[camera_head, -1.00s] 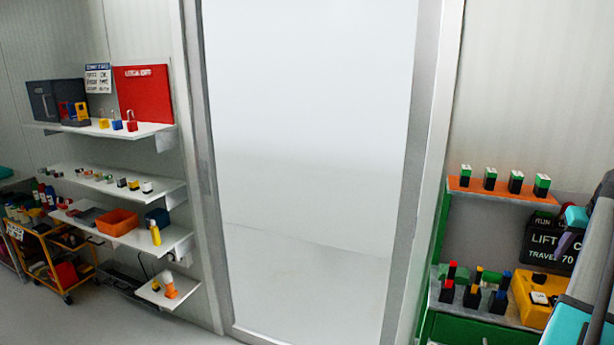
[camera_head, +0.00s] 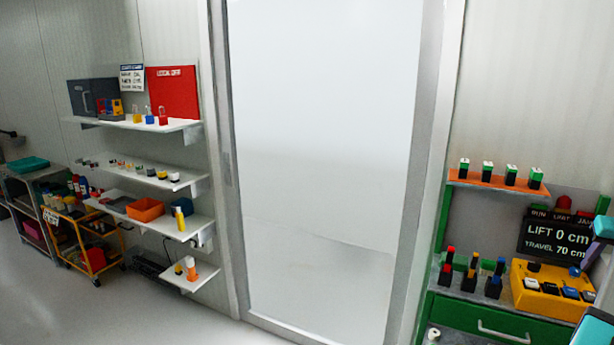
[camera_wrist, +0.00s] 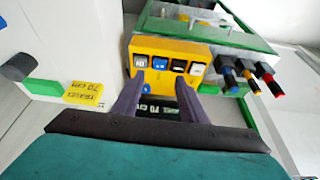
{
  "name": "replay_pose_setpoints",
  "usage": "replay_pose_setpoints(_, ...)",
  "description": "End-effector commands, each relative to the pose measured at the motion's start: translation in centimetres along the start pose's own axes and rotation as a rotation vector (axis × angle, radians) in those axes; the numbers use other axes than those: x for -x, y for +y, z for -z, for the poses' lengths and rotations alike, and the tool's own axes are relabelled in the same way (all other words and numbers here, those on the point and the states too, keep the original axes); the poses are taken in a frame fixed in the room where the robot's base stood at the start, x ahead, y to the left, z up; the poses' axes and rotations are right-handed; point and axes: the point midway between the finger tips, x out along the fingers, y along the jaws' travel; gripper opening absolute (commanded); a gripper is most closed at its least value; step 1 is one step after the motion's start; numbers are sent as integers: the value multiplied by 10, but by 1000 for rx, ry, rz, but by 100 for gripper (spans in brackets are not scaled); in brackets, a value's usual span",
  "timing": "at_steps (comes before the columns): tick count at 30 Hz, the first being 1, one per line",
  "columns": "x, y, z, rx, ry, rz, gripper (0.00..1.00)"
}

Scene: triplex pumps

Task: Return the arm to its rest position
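My gripper (camera_wrist: 157,88) shows in the wrist view as two purple fingers standing apart, with nothing between them. Beyond the fingertips is a yellow control box (camera_wrist: 170,52) with several square buttons. In the head view only part of my arm shows, at the right edge, with a purple finger and teal parts beside the yellow control box (camera_head: 552,291). The rest of my arm is outside that view.
A black display (camera_head: 556,238) reads LIFT 0 cm, TRAVEL 70 cm. An orange shelf (camera_head: 485,183) above holds several green-topped blocks. A pale door (camera_head: 320,150) fills the middle. White shelves (camera_head: 140,124) and carts stand left; the floor (camera_head: 130,310) in front looks clear.

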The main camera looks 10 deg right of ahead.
Motion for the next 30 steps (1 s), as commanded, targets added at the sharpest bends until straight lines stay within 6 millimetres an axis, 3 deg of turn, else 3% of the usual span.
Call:
replay_pose_setpoints(11, -37, -50, -5, 33, -24, 24, 39)
replay_pose_setpoints(17, -65, -89, -11, 59, -42, 41, 39)
replay_pose_setpoints(20, -84, -117, -18, 77, -57, 53, 39)
replay_pose_setpoints(30, -160, -243, -63, 166, -121, 96, 39)
